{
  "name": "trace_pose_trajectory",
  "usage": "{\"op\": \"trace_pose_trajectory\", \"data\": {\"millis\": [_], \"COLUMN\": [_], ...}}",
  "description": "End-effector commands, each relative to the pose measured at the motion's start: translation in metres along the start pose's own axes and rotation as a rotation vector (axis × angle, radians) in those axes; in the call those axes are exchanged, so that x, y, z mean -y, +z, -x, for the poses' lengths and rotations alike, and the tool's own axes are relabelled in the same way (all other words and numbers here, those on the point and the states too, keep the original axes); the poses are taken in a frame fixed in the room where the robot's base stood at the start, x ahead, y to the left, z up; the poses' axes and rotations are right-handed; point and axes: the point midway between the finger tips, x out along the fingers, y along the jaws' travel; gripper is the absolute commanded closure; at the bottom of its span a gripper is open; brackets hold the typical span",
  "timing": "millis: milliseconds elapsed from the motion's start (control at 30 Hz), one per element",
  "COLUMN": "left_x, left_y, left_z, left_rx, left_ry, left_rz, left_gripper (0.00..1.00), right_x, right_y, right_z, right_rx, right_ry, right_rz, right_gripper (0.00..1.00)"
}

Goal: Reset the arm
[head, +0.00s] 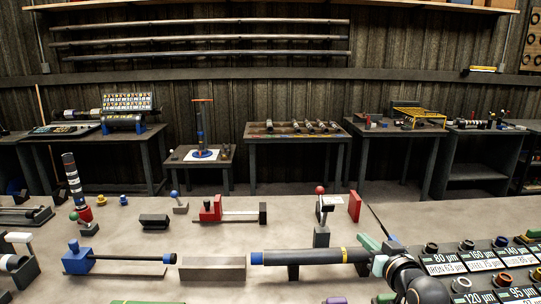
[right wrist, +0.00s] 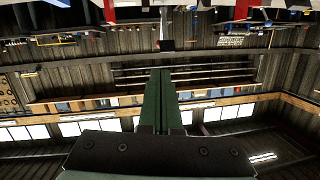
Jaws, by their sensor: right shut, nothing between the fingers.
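My right arm comes in from the lower right of the head view. Its right gripper (head: 373,212) is a thin dark shape pointing up and left above the bench, near the right end of a dark shaft (head: 315,257) with a blue tip and a yellow band. In the right wrist view, the two long dark green fingers (right wrist: 161,74) lie together, shut, with nothing between them. That view shows the room upside down. My left gripper is not in view.
The grey workbench (head: 140,212) holds a grey block (head: 212,268), a red clamp-like tool (head: 212,209), a blue-ended fixture (head: 80,258) and a red plate (head: 354,206). Labelled gauge racks (head: 446,266) stand close to my right arm. Side tables (head: 293,138) line the back wall.

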Motion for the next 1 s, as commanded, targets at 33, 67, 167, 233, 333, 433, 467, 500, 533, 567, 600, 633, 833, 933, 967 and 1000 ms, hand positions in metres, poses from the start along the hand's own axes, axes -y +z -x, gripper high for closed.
{"op": "trace_pose_trajectory", "data": {"millis": [33,67,167,233,333,433,467,500,533,567,600,633,833,933,967,1000], "left_x": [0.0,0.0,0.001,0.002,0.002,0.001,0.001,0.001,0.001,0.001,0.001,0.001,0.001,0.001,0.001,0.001], "left_y": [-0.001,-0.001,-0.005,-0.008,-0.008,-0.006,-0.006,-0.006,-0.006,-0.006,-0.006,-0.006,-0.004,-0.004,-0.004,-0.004], "left_z": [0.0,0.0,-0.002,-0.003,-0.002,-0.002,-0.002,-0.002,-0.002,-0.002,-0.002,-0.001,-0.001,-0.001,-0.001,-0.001], "left_rx": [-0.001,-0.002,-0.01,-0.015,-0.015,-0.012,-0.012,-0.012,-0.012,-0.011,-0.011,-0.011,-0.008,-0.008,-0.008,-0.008], "left_ry": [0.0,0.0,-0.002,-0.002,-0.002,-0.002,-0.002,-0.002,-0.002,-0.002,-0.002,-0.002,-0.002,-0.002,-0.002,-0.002], "left_rz": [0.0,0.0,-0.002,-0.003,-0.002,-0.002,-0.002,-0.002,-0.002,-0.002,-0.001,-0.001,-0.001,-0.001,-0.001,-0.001], "left_gripper": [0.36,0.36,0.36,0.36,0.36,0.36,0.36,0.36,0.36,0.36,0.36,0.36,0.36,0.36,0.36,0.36], "right_x": [0.0,0.0,0.001,0.003,0.008,0.016,0.018,0.022,0.026,0.029,0.033,0.037,0.055,0.06,0.06,0.061], "right_y": [0.026,0.04,0.089,0.128,0.187,0.243,0.259,0.28,0.294,0.308,0.325,0.336,0.384,0.393,0.395,0.396], "right_z": [0.004,0.007,0.021,0.034,0.062,0.097,0.109,0.125,0.138,0.151,0.168,0.181,0.246,0.262,0.264,0.267], "right_rx": [0.029,0.045,0.101,0.146,0.217,0.29,0.312,0.341,0.362,0.383,0.41,0.428,0.519,0.537,0.541,0.544], "right_ry": [0.006,0.009,0.019,0.024,0.028,0.026,0.024,0.021,0.018,0.016,0.011,0.007,-0.015,-0.021,-0.022,-0.023], "right_rz": [0.006,0.009,0.023,0.035,0.053,0.069,0.074,0.08,0.084,0.088,0.092,0.095,0.106,0.108,0.109,0.109], "right_gripper": [1.0,1.0,1.0,1.0,1.0,1.0,1.0,1.0,1.0,1.0,1.0,1.0,1.0,1.0,1.0,1.0]}}
